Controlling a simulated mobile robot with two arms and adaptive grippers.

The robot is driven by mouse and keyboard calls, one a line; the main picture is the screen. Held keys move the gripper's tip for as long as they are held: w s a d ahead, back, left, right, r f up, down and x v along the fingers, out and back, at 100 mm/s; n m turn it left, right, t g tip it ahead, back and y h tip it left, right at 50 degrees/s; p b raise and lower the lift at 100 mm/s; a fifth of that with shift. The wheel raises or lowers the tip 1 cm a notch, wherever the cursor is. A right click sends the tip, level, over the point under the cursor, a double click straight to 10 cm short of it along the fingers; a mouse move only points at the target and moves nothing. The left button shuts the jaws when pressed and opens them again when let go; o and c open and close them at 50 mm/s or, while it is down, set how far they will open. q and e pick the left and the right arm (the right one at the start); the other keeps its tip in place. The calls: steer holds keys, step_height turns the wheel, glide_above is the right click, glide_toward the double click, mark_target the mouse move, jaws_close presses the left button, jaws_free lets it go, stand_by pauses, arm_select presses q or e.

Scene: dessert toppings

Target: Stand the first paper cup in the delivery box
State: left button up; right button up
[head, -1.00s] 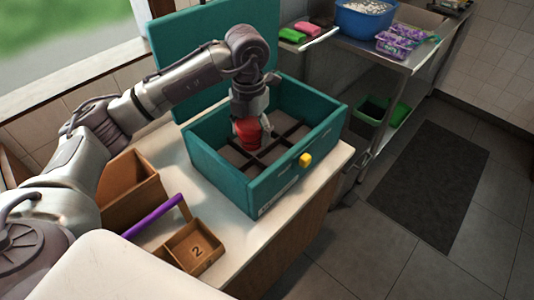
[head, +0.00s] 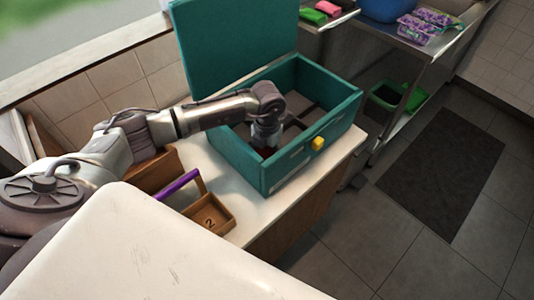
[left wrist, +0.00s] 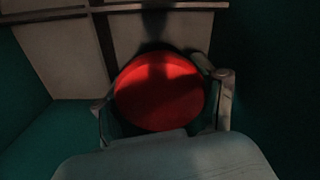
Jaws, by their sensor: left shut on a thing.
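The teal delivery box (head: 283,176) stands on the counter with its lid (head: 235,45) raised at the back. Dark dividers (head: 297,122) split its inside into compartments. My left gripper (head: 266,146) is down inside the box, near the left front part, and is shut on the red paper cup (head: 266,153). In the left wrist view the cup (left wrist: 158,92) shows as a red disc between the two fingers, with dividers and pale floor beyond it. The cup's bottom is hidden, so I cannot tell whether it touches the floor. My right gripper is out of view.
A brown open box (head: 152,172) and a small wooden tray marked 2 (head: 222,226) with a purple bar (head: 178,187) stand left of the delivery box. A yellow latch (head: 317,143) sticks out in front. A metal shelf (head: 400,100) stands to the right.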

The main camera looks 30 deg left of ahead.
arm_select(q)
steer(key=shift+f, duration=0.85)
steer(key=o, duration=1.1)
steer(key=shift+r, duration=0.2)
steer(key=shift+w+r, duration=0.1)
steer(key=shift+r, duration=0.2)
step_height(320, 180, up, 11)
steer(key=b, duration=0.2)
steer(key=shift+r+b, duration=0.15)
steer(key=shift+b, duration=0.2)
